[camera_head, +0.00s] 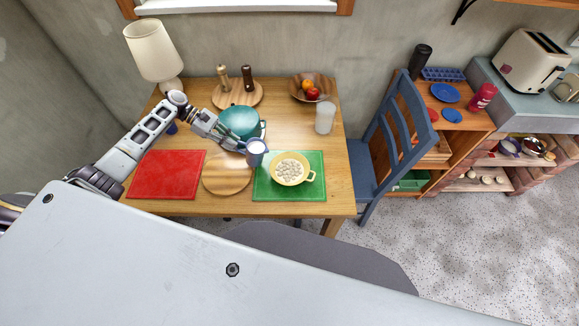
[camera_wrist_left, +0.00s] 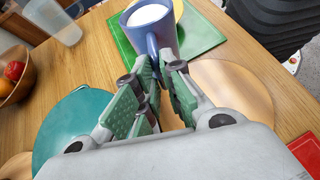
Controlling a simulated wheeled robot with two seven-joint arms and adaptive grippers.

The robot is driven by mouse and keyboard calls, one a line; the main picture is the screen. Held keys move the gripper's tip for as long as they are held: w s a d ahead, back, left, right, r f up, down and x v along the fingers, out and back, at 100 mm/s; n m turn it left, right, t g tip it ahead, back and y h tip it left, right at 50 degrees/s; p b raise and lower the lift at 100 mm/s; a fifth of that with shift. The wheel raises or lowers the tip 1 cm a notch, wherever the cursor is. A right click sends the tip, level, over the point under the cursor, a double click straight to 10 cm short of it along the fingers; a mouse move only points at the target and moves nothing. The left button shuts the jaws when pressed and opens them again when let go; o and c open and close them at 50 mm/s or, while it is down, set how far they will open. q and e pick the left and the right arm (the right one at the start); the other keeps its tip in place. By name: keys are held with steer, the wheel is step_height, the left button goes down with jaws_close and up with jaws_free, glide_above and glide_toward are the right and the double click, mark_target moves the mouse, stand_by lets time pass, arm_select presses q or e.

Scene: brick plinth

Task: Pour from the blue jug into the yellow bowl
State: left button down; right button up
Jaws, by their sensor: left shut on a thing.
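The blue jug (camera_head: 256,159), filled with white stuff, is roughly upright just left of the yellow bowl. My left gripper (camera_head: 241,148) is shut on the jug's handle; the left wrist view also shows the jug (camera_wrist_left: 151,30) between and beyond the fingertips (camera_wrist_left: 166,72). How high the jug is above the table is hard to tell. The yellow bowl (camera_head: 305,178) holds pale round pieces and sits on the green board (camera_head: 262,190). In the left wrist view the bowl is mostly hidden behind the jug. My right gripper is not in view.
A round wooden board (camera_head: 227,178) and a red board (camera_head: 165,175) lie to the left. A teal pot (camera_head: 239,121) stands behind the gripper. A clear cup (camera_head: 325,117) and a fruit bowl (camera_head: 298,93) are at the back right. A blue chair (camera_head: 365,165) is at the right edge.

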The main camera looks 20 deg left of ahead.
mark_target(241, 142)
arm_select(q)
steer(key=shift+w+d+r+y+p, duration=0.1)
steer(key=shift+d+r+y+p, duration=0.1)
steer(key=shift+d+y+p, duration=0.55)
stand_by(1.2)
steer(key=shift+d+r+y+p, duration=0.35)
steer(key=shift+d+r+p, duration=0.15)
steer(key=shift+p, duration=0.2)
steer(key=shift+d+r+y, duration=0.2)
steer(key=shift+d+y, duration=0.3)
steer(key=shift+d, duration=0.15)
steer(key=shift+d+r+y+p, duration=0.35)
steer(key=shift+r+p, duration=0.1)
steer(key=shift+p, duration=0.15)
steer(key=shift+d+r+y, duration=0.25)
steer(key=shift+d+r, duration=0.2)
steer(key=shift+d, duration=0.1)
steer(key=shift+d+r+y, duration=0.15)
steer(key=shift+r+y, duration=0.1)
steer(key=shift+y, duration=0.05)
steer(key=shift+d+r, duration=0.1)
steer(key=shift+d, duration=0.1)
steer(key=shift+d+y, duration=0.2)
steer(key=shift+y, duration=0.1)
steer(key=shift+r, duration=0.1)
